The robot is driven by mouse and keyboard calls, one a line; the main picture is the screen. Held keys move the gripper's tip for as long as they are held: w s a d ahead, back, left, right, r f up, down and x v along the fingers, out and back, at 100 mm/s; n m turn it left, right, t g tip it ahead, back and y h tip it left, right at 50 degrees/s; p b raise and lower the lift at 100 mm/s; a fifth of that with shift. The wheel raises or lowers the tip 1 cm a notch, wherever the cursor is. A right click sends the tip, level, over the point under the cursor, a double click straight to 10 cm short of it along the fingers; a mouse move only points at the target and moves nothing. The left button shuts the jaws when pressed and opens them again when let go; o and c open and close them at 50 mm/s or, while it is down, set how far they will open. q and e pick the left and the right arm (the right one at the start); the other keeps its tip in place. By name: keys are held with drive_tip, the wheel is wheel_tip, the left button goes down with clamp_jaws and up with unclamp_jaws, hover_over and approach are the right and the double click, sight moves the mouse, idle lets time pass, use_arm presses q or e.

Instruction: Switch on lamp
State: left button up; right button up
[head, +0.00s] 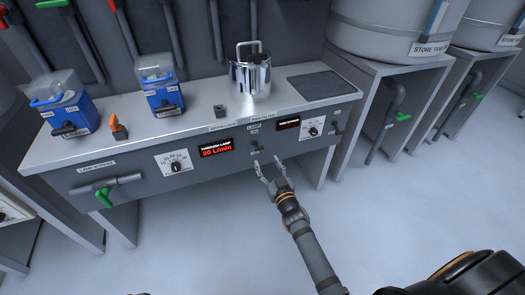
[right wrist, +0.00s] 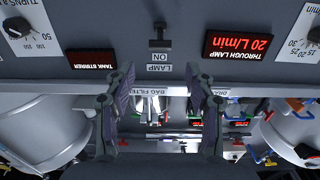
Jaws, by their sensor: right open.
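The lamp switch (head: 256,146) is a small dark toggle on the grey front panel, below the LAMP and ON labels. It also shows upside down at the top middle of the right wrist view (right wrist: 158,35), close to the labels. My right gripper (head: 268,166) is open and empty, just in front of and below the switch in the head view. Its two fingers (right wrist: 163,90) stand apart in the right wrist view, with the switch beyond them. The red THROUGH LAMP display (head: 217,149) reads 20 L/min. My left gripper is not in view.
A second display (head: 287,124), a dial (head: 313,127) and another toggle (head: 337,128) sit right of the lamp switch. A green-handled bypass valve (head: 104,194) sticks out at left. A steel pot (head: 250,78) stands on the bench. The floor in front is clear.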

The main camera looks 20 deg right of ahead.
sight(259, 149)
drive_tip(key=w, duration=0.4)
drive_tip(key=shift+f+b, duration=0.1)
drive_tip(key=shift+b, duration=0.2)
drive_tip(key=w+b, duration=0.1)
drive_tip(key=w, duration=0.4)
drive_tip(key=shift+w+a, duration=0.15)
drive_tip(key=shift+w, duration=0.1)
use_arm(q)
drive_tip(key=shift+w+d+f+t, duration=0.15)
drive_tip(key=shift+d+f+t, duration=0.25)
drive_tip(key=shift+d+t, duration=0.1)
use_arm(e)
drive_tip(key=shift+c, duration=0.2)
